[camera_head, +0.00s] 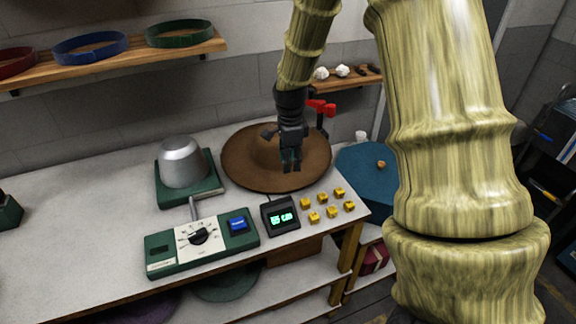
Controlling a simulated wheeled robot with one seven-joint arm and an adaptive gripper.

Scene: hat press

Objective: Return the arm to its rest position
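My arm comes down from the top of the head view, its large pale segments filling the right side. My gripper (291,168) points down in front of a wide brown felt hat (245,158) on the workbench. It covers part of the hat's crown and brim. Its fingertips look close together, but they are too small to tell whether they are open or shut. I see nothing hanging from them. I cannot tell whether they touch the hat.
On the bench (80,250) stand a metal dome on a green base (182,165), a green control box with a dial (203,243), a small display (281,215) and several yellow blocks (332,211). A blue hat (362,170) lies right. A wall shelf (120,60) holds hat bands.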

